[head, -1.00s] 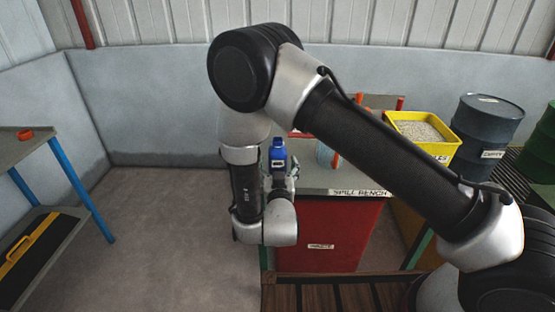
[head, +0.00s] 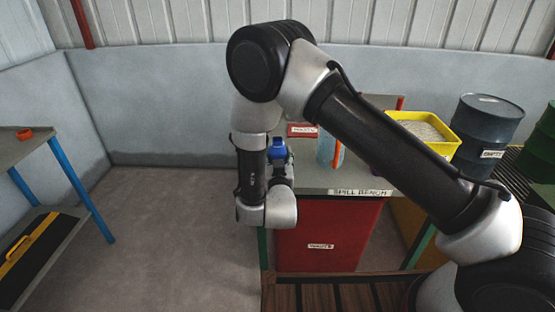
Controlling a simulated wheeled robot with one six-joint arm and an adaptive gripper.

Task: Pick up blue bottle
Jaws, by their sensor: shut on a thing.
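The blue bottle (head: 278,152) shows in the head view above my wrist, over the left end of the spill bench. Its blue upper part is visible; its lower part is hidden by my gripper and wrist. My gripper (head: 282,168) is shut on the bottle. Most of its fingers are hidden behind my wrist. I cannot tell whether the bottle's base touches the bench top.
The spill bench (head: 345,182) has a red front. A clear bluish container (head: 328,148) and an orange upright item (head: 338,154) stand right of the bottle. A yellow bin (head: 428,127) and blue drum (head: 487,122) are farther right. Open floor lies left.

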